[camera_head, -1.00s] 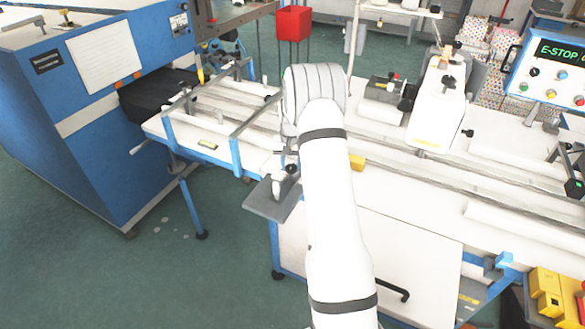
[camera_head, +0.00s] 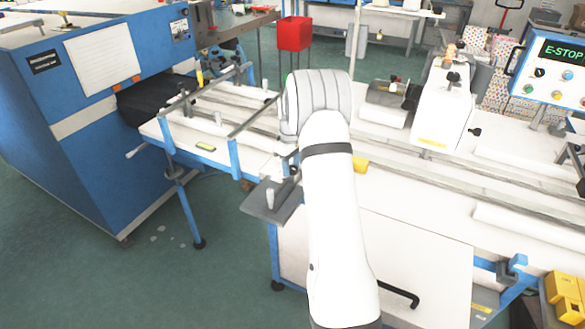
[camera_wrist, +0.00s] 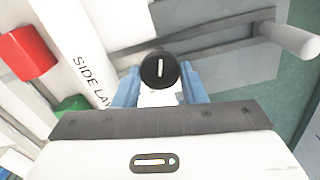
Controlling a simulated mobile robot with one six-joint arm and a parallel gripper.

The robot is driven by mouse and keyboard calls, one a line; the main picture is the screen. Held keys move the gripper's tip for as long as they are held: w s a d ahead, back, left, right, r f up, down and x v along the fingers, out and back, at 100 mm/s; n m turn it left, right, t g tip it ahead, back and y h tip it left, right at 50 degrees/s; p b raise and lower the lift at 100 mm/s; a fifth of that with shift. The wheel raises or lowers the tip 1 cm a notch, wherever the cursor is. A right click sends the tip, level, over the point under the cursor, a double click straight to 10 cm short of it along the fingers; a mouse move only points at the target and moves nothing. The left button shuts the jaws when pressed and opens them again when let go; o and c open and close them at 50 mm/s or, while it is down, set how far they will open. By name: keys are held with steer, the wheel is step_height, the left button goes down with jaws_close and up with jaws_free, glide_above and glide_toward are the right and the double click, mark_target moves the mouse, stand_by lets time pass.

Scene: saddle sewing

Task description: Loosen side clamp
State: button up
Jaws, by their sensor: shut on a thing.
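The side clamp knob (camera_wrist: 159,70) is round and black with a white line across its face. It stands upright in the picture between the two blue fingers of my gripper (camera_wrist: 159,86) in the wrist view. The gripper is shut on it. A white part shows below the knob between the fingers. A white strip lettered "SIDE LAY" (camera_wrist: 92,85) runs beside it. In the head view my arm hides most of the gripper and knob, at the near edge of the white machine table (camera_head: 420,200).
A grey plate with a short pale post (camera_head: 270,198) sticks out at the table's near edge; the post also shows in the wrist view (camera_wrist: 288,40). Blue rails (camera_head: 234,158) stand left of my arm.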

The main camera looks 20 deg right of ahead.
mark_target(291, 168)
steer(key=n+b, duration=0.1)
steer(key=n, duration=0.3)
steer(key=shift+r+n+b, duration=0.1)
steer(key=shift+n+b, duration=0.2)
steer(key=shift+n, duration=1.1)
steer(key=o, duration=1)
steer(key=shift+r+b, duration=0.4)
steer(key=shift+r, duration=3.45)
